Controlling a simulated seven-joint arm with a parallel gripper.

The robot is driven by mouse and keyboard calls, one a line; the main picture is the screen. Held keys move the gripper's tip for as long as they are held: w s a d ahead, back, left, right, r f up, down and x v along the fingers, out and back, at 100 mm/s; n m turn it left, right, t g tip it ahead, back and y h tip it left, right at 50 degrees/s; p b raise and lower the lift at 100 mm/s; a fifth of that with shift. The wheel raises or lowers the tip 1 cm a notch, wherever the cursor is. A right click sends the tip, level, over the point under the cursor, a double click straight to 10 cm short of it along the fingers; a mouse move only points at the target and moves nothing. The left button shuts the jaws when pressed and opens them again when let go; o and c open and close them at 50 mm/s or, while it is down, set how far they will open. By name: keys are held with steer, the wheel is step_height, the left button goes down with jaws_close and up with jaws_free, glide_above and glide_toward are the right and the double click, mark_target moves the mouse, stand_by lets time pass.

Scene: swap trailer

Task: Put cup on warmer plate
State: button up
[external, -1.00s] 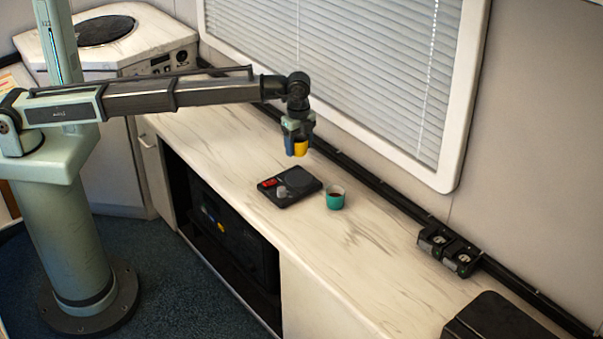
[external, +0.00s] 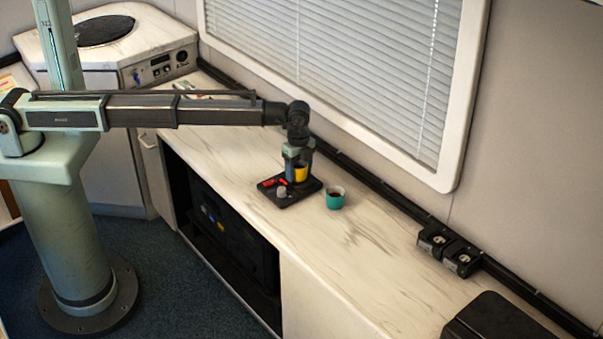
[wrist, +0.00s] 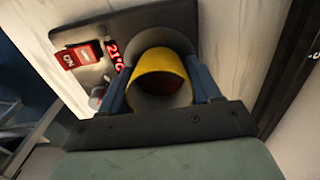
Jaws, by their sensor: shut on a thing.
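A yellow cup (external: 300,173) is held between the fingers of my gripper (external: 296,172), which is shut on it. The cup is upright, over the round plate of the black warmer (external: 270,196). In the wrist view the yellow cup (wrist: 160,62) sits between the two blue fingers, over the grey round plate (wrist: 160,40). Whether its base touches the plate I cannot tell. The warmer has a red ON switch (wrist: 76,56), a red display reading about 21°C (wrist: 114,50) and a grey knob (external: 281,191).
A teal cup (external: 335,199) with dark contents stands on the counter (external: 370,250), close to the warmer's right side. A black rail with two boxes (external: 448,250) runs along the wall. A black case (external: 495,318) is at lower right. The counter between is clear.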

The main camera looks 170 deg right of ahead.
steer(key=shift+f, duration=0.1)
steer(key=o, duration=1.1)
steer(key=shift+o, duration=0.2)
step_height(320, 180, up, 12)
steer(key=shift+o, duration=0.2)
steer(key=shift+o, duration=0.7)
steer(key=shift+w+r, duration=0.15)
steer(key=shift+r, duration=0.1)
steer(key=shift+o, duration=0.2)
steer(key=w+d+r, duration=0.4)
steer(key=w+r, duration=0.2)
steer(key=w, duration=0.2)
step_height(320, 180, down, 10)
steer(key=shift+r, duration=0.25)
